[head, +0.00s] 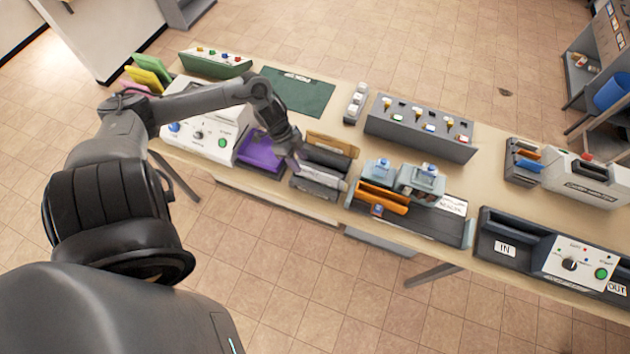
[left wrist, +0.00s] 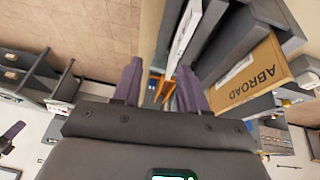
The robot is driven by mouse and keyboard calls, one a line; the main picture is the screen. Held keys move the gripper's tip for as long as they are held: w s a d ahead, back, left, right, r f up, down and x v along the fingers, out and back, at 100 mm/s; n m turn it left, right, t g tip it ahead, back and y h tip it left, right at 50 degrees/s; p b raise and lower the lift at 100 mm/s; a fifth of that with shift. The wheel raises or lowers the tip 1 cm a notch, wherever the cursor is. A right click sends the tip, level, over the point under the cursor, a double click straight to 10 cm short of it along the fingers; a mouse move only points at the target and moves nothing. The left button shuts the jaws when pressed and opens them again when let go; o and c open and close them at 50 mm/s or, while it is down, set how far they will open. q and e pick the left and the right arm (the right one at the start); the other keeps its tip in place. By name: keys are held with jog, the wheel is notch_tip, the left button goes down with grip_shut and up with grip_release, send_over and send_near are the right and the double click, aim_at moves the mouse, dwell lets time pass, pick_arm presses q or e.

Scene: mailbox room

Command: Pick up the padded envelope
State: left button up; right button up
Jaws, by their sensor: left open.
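A rack (head: 310,188) with upright slots stands on the table just left of centre in the head view. A pale, flat item (head: 322,174), perhaps the padded envelope, stands on edge in it. In the left wrist view a thin whitish edge (left wrist: 184,38) shows just ahead of the fingers; I cannot tell for certain that it is the padded envelope. My left gripper (head: 298,163) is at the left end of the rack. Its purple fingers (left wrist: 160,88) are apart in the left wrist view. My right gripper is in neither view.
A brown panel (left wrist: 252,75) marked ABROAD stands beside the slots. A purple tray (head: 258,152) is left of the rack. An orange holder (head: 382,197) and pale blue items (head: 420,180) stand to the right. A grey sorter (head: 420,128) is behind.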

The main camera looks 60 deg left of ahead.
aim_at(315, 171)
pick_arm(q)
jog(key=shift+t+y, duration=0.3)
jog(key=shift+y, duration=0.1)
jog(key=shift+w+d+f, duration=0.25)
jog(key=shift+w+f, duration=0.55)
jog(key=shift+f, duration=0.4)
jog(key=shift+w+d+f, duration=0.25)
jog(key=shift+w+f, duration=0.55)
jog(key=shift+f, duration=0.35)
jog(key=shift+w+d+f, duration=0.25)
jog(key=shift+w+f, duration=0.55)
jog(key=shift+f, duration=0.4)
jog(key=shift+w+f, duration=0.1)
jog(key=shift+f, duration=0.35)
jog(key=shift+d+f+m, duration=0.1)
jog(key=shift+f+m, duration=0.15)
jog(key=shift+m, duration=0.05)
grip_shut()
